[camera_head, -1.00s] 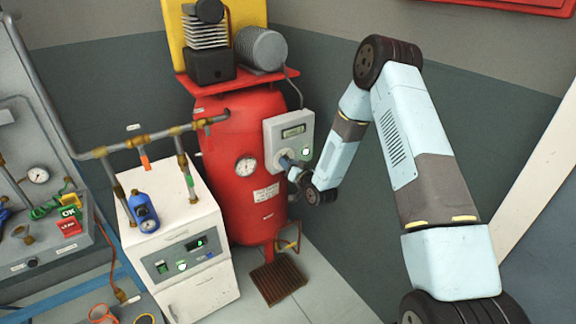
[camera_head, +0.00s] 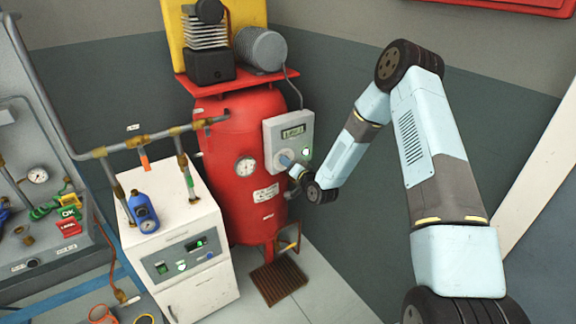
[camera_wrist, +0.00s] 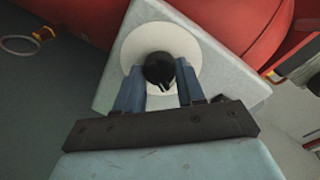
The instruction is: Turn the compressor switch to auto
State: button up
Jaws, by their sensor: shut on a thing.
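The compressor switch is a black round knob (camera_wrist: 159,66) with a light pointer mark, on a pale round plate (camera_wrist: 190,47) of a grey control box (camera_head: 272,128). The box is on the red compressor tank (camera_head: 238,208). In the wrist view, the blue fingers of my gripper (camera_wrist: 158,76) stand on either side of the knob, closed on it. The pointer mark points toward the lower part of the picture. In the head view, the fingers hide most of the knob, and I cannot read any position labels.
The box has a small display (camera_head: 292,132) and a lit green lamp (camera_head: 306,152). A white dryer cabinet (camera_head: 200,292) and pipes stand left of the tank. A brown floor grate (camera_head: 278,280) lies below. The grey wall behind my arm is close on the right.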

jog(key=shift+f, duration=0.1)
jog(key=o, duration=1)
jog(key=shift+o, duration=0.2)
jog(key=f+v, duration=0.1)
jog(key=v, duration=1.2)
jog(key=shift+s+d+r, duration=0.25)
jog(key=shift+s+r, duration=0.05)
jog(key=shift+r, duration=0.2)
